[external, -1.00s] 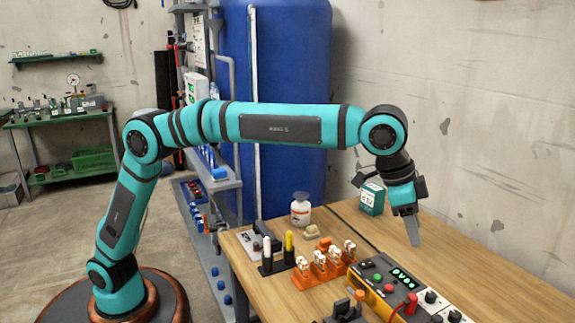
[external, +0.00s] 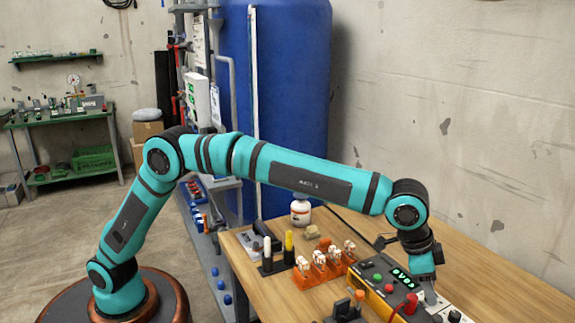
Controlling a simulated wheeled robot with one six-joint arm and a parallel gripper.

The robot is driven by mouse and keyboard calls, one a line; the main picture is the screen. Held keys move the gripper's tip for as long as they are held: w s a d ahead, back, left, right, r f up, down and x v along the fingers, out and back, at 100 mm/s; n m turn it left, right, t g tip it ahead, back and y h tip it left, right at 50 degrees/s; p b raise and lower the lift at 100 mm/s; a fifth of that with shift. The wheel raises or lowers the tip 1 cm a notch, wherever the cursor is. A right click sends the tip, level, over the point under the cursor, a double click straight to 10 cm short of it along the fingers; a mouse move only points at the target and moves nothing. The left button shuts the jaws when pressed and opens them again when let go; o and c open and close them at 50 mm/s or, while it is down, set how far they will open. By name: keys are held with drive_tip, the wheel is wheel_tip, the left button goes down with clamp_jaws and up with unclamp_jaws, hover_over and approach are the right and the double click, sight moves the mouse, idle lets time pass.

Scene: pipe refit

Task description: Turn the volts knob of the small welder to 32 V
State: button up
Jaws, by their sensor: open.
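The small welder (external: 376,300) is a yellow-sided unit on the workbench at the lower right, with a dark top carrying a lit green display (external: 402,274), green and red buttons and a red post. A light panel with black knobs (external: 454,317) sits at its right and runs partly out of the frame. My gripper (external: 428,297) is pointed down at this panel, at its far knob, which the fingers mostly cover. The jaws are open. I cannot tell whether the fingers touch the knob, or read any volts marking or display digits.
An orange rack (external: 318,272) with several white-topped pieces stands left of the welder. Behind it are a white bottle (external: 300,210) and black and yellow upright pieces. An orange-topped dark tool (external: 347,306) sits at the front. The bench's right side (external: 500,300) is clear.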

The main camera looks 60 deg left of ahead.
drive_tip(key=shift+w+d+f, duration=0.15)
drive_tip(key=shift+f, duration=0.4)
clamp_jaws()
